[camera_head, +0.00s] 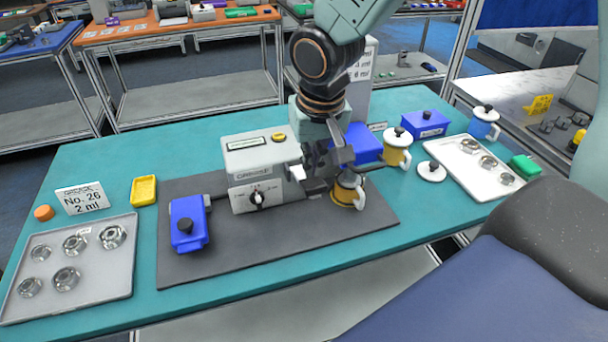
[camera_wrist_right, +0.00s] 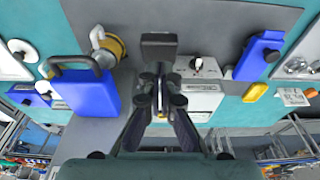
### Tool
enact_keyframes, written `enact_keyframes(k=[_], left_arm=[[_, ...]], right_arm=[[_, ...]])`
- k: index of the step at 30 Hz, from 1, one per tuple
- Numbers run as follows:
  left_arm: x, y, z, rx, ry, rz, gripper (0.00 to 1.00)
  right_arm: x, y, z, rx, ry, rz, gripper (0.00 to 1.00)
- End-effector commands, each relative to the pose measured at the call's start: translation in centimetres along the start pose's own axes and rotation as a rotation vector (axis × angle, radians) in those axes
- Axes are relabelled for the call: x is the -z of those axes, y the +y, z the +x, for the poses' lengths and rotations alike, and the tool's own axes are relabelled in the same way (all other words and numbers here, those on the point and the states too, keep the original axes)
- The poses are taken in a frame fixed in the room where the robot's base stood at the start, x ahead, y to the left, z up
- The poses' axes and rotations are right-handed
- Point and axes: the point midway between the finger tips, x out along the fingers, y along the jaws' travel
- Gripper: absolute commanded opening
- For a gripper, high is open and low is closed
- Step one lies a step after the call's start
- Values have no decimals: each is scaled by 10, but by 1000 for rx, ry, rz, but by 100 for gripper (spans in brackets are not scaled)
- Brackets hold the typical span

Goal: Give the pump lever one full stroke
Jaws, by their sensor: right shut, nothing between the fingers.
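The light grey pump unit (camera_head: 262,172), with a black dial on its front, stands on the dark mat. It also shows in the wrist view (camera_wrist_right: 205,98). A dark block (camera_wrist_right: 158,42), which may be the pump lever's end, lies just beyond my fingertips in the wrist view. My right gripper (camera_head: 338,160) comes down from above at the unit's right side. Its fingers (camera_wrist_right: 160,85) are closed together and empty. Whether they touch the lever is hidden. My left gripper is not in view.
A blue container (camera_head: 187,226) sits on the mat's left. A card reading "GREASE No. 26 2 ml" (camera_head: 83,198) stands behind the left metal tray (camera_head: 130,262). A blue box (camera_head: 362,138), a yellow mug (camera_head: 396,150) and a white tray (camera_head: 463,172) are on the right. The mat's front is clear.

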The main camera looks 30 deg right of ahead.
Motion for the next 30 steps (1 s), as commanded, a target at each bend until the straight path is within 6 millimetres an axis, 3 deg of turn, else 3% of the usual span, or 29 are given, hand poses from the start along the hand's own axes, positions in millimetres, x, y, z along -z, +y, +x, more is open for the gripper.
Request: enact_keyframes(k=[8, 30], left_arm=[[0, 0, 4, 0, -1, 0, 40], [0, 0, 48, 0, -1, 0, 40]], right_arm=[[-1, 0, 4, 0, 0, 0, 0], [-12, 0, 55, -1, -3, 0, 0]])
